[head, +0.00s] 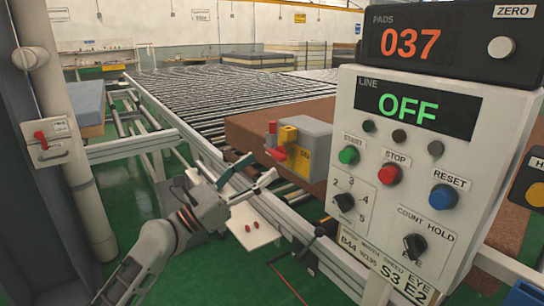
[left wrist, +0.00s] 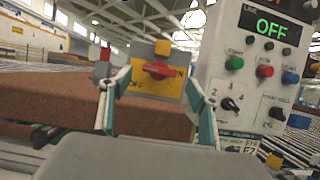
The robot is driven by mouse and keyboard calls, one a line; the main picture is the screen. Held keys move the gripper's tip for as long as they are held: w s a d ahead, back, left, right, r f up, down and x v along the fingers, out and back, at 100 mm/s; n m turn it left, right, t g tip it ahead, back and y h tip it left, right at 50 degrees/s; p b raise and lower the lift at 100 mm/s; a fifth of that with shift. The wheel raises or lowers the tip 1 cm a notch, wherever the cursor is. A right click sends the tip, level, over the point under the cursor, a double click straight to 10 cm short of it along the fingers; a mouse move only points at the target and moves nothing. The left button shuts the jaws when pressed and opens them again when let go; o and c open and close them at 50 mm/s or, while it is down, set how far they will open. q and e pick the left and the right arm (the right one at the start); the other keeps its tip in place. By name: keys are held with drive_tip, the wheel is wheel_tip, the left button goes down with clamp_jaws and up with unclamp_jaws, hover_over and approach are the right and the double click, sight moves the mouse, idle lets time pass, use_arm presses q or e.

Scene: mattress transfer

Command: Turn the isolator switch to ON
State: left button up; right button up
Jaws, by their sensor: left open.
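The isolator switch is a red rotary handle (left wrist: 157,69) on a yellow plate (left wrist: 150,86), with OFF marked at its lower left and ON at its right. The handle lies roughly crosswise; I cannot tell which mark it points to. In the head view its grey box (head: 310,132) stands beside the control panel, with the red handle (head: 275,153) facing left. My left gripper (head: 262,167) is open just in front of it. In the left wrist view its fingers (left wrist: 157,92) stand apart on either side of the plate, empty. My right gripper is not in view.
The control panel (head: 352,225), its display reading OFF, stands close on the right. A brown mattress (head: 245,130) lies behind the switch box on the roller conveyor (head: 215,95). Another red switch (head: 40,139) is on the post at left. A black-handled lever (head: 298,247) stands below.

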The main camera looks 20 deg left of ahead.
sight(272, 156)
use_arm(q)
drive_tip(key=x, duration=0.3)
drive_tip(key=shift+w+d+r+p, duration=0.15)
drive_tip(key=shift+w+r+p, duration=0.05)
drive_tip(key=shift+w+p, duration=0.15)
drive_tip(key=shift+w+d, duration=0.25)
drive_tip(key=shift+w, duration=0.05)
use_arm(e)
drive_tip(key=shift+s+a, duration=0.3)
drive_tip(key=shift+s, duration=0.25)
use_arm(q)
drive_tip(key=c, duration=1.1)
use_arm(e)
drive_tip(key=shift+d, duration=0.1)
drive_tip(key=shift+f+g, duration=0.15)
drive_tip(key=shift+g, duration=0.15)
